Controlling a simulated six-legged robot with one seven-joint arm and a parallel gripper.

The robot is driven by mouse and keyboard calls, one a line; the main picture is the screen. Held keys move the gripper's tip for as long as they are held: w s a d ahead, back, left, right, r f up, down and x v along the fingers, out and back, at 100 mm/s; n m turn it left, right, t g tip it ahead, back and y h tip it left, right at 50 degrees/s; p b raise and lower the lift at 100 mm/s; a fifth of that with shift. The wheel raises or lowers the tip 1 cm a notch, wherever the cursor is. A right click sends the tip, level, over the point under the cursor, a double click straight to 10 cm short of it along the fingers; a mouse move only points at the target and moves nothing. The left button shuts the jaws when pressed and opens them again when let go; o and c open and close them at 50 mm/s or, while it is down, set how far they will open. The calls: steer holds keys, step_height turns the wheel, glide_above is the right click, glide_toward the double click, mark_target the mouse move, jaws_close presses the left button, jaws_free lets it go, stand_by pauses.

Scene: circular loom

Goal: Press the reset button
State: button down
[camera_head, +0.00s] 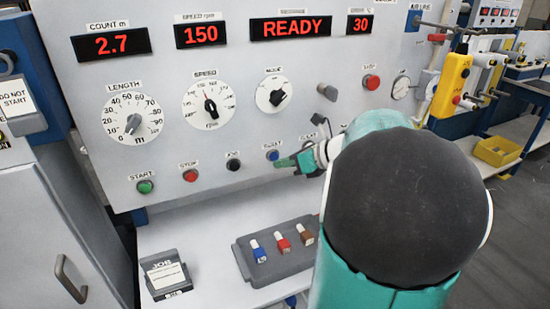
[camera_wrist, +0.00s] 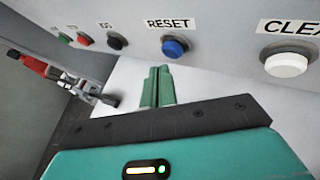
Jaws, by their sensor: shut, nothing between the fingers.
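The reset button is a round blue button (camera_wrist: 174,46) under a RESET label on the pale panel in the wrist view. In the head view the blue button (camera_head: 272,155) shows just above my gripper's tip. My gripper (camera_head: 280,163) has green fingers pressed together and empty. In the wrist view the fingertips (camera_wrist: 157,70) are a little below and left of the blue button. I cannot tell whether they touch the panel. The button face is not covered in either view.
A white button (camera_wrist: 286,63) labelled CLEAR is to the right of the reset button. A black button (camera_head: 233,164), a red stop button (camera_head: 190,175) and a green start button (camera_head: 145,187) are to its left. A grey tray (camera_head: 244,262) with small coloured pieces lies on the shelf below.

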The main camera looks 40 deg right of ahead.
steer(key=shift+s+a, duration=0.25)
steer(key=shift+s, duration=0.55)
steer(key=shift+s+a, duration=0.2)
steer(key=shift+s, duration=0.6)
steer(key=shift+s+a, duration=0.25)
steer(key=shift+s, duration=0.55)
steer(key=s+a+n+g+h, duration=0.2)
steer(key=s+a+n+g, duration=0.1)
steer(key=a+n, duration=1)
steer(key=s+a+f+n+g+h, duration=0.1)
steer(key=s+a+n, duration=0.4)
steer(key=a+n, duration=0.9)
steer(key=n+g+h, duration=0.1)
steer(key=n+g, duration=0.1)
steer(key=n, duration=0.4)
steer(key=shift+f+n, duration=0.3)
